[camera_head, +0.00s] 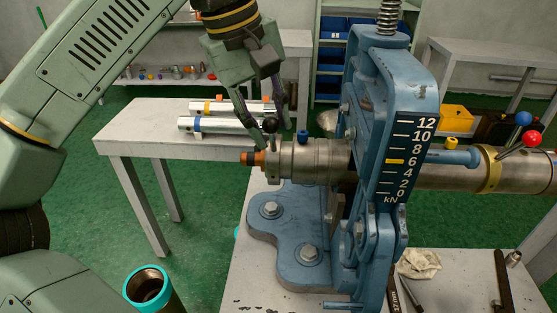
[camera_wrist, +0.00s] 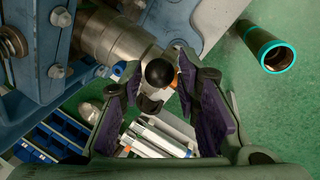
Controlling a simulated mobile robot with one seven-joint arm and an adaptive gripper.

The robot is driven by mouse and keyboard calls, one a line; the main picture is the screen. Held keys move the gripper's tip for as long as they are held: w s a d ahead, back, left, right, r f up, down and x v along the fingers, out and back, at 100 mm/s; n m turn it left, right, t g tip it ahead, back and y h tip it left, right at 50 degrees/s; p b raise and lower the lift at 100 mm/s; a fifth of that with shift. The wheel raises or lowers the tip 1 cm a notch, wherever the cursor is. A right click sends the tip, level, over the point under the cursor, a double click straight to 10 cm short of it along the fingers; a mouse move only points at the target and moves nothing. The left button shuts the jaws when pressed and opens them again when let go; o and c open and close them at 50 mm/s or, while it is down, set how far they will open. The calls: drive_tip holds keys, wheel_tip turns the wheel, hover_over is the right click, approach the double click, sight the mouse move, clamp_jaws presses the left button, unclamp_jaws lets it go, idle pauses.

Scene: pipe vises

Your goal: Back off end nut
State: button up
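The end nut (camera_head: 272,160) is a metal collar at the left end of the steel pipe assembly (camera_head: 318,160) in the blue vise (camera_head: 385,150). An orange-brown tip (camera_head: 250,158) sticks out beyond it. A black ball knob (camera_head: 270,125) stands up at the nut. My gripper (camera_head: 266,116) is just above the nut, pointing down. In the wrist view, the ball (camera_wrist: 158,72) shows between the spread, purple-lined fingers of my gripper (camera_wrist: 165,84). The fingers look open, with gaps beside the ball. The nut is partly hidden there by the ball and fingers.
The vise carries a kN scale (camera_head: 397,160) with a yellow pointer near 6. A grey bench (camera_head: 125,142) behind holds pipes (camera_head: 215,125). A cyan-rimmed pipe (camera_head: 147,288) stands at front left. Red and blue ball levers (camera_head: 532,138) are at the right.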

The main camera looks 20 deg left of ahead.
sight(274, 136)
drive_tip(key=b+x, duration=0.3)
drive_tip(key=x, duration=0.2)
drive_tip(key=shift+d+f, duration=0.1)
drive_tip(key=shift+f, duration=0.05)
clamp_jaws()
idle(0.8)
